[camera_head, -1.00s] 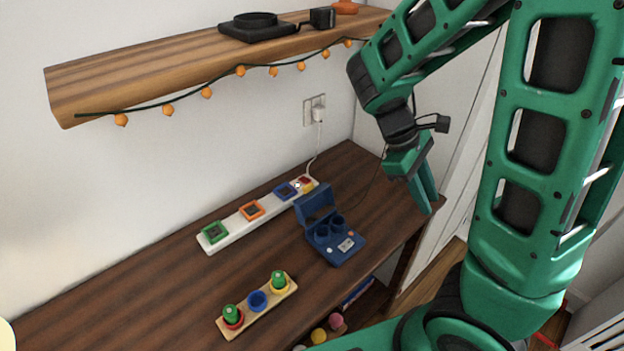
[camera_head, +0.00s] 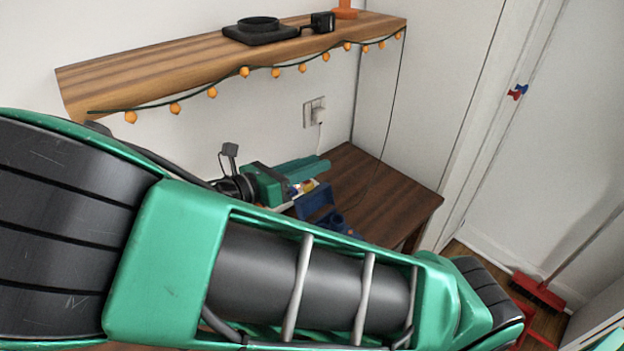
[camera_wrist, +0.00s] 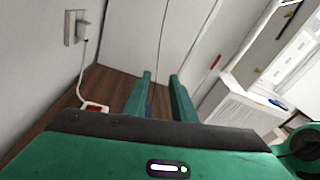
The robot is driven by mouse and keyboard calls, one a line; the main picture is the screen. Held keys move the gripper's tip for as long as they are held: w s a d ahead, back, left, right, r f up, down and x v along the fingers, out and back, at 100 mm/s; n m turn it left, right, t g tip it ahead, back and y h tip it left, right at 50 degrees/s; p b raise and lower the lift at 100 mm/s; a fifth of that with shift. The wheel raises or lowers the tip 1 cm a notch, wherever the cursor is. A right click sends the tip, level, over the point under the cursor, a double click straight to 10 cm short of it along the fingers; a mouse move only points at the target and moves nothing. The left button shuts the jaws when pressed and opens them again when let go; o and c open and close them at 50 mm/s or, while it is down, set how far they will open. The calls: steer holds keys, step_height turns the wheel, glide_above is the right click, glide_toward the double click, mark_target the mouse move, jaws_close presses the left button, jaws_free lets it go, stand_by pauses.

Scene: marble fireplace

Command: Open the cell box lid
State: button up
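The blue cell box (camera_head: 338,222) is on the wooden table, mostly hidden behind my arm in the head view. Its lid (camera_head: 315,203) stands raised at the back of the box. My gripper (camera_head: 318,167) is above and behind the lid, its fingers pointing right. I cannot tell whether it touches the lid. In the wrist view the two fingers (camera_wrist: 160,82) are apart with nothing held between them. A small sliver of blue shows low between them, perhaps part of the box.
A wall shelf (camera_head: 180,68) with a string of orange lights hangs above the table (camera_head: 385,190). A plug sits in the wall socket (camera_head: 314,112), its cord hanging down. The table's right end is clear. A white power strip is mostly hidden behind my gripper.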

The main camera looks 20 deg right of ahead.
mark_target(314, 200)
steer(key=a+f+n+t, duration=0.2)
steer(key=a+f, duration=0.2)
steer(key=f, duration=0.2)
steer(key=x, duration=0.7)
steer(key=shift+d+f+h, duration=0.25)
steer(key=shift+d+h, duration=0.05)
steer(key=shift+c, duration=0.2)
jaws_close()
stand_by(1.1)
